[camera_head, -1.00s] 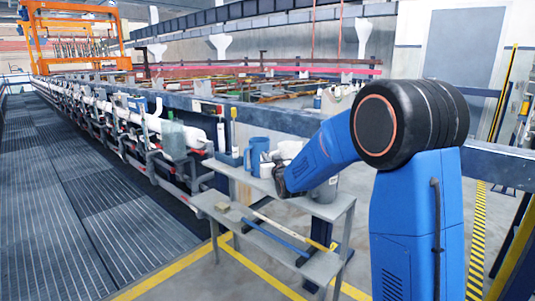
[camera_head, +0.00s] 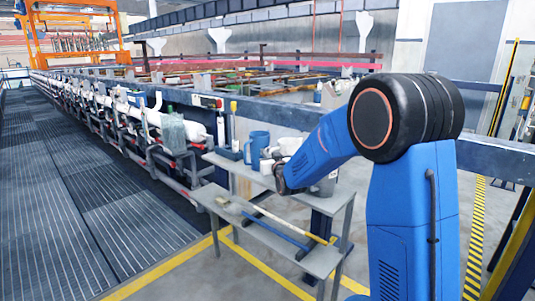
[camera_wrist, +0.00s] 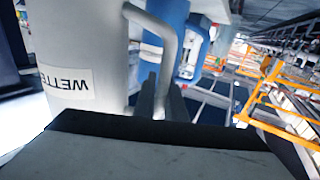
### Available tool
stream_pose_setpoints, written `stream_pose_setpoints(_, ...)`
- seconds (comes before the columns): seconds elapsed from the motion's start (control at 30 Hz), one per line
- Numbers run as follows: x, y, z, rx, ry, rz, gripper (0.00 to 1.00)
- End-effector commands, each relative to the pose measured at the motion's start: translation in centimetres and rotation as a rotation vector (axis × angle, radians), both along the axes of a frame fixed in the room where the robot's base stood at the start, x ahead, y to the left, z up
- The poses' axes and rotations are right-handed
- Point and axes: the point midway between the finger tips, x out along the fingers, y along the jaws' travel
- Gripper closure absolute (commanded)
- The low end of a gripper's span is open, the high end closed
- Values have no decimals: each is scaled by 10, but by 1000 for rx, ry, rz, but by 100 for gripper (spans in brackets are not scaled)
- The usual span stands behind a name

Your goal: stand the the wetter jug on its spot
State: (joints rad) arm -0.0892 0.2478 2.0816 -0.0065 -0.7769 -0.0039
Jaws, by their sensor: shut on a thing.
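The wetter jug (camera_wrist: 85,45) is white, with a label that reads upside down as "WETTE" and is cut off. It fills the left of the wrist view, with its looped handle (camera_wrist: 168,45) on its right. My gripper (camera_wrist: 162,98) has its dark fingers at the lower end of this handle and is shut on it. In the head view, my gripper (camera_head: 283,182) is over the grey stand, largely hidden by my arm. A white vessel (camera_head: 290,145) shows just behind it; I cannot tell if it is the wetter jug. The jug's spot cannot be made out.
A blue jug (camera_head: 257,147) and a small white vessel (camera_head: 267,166) stand on the grey stand (camera_head: 225,161). A grey container (camera_head: 326,186) is at its right. A brush (camera_head: 234,142) stands behind. Long-handled tools (camera_head: 275,228) lie on the lower shelf.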

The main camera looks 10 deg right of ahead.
Motion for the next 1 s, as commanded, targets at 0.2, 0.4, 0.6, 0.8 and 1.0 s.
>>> stream_pose_setpoints(0.2, 0, 0, -3, 0, -2, 0, 100)
stream_pose_setpoints(0.4, 0, 0, -3, 0, -1, 0, 68)
stream_pose_setpoints(0.6, -1, 0, -3, 0, 0, 0, 68)
stream_pose_setpoints(0.8, -18, -2, -2, 0, -1, 0, 68)
stream_pose_setpoints(1.0, -55, -5, -3, 0, -1, 0, 68)
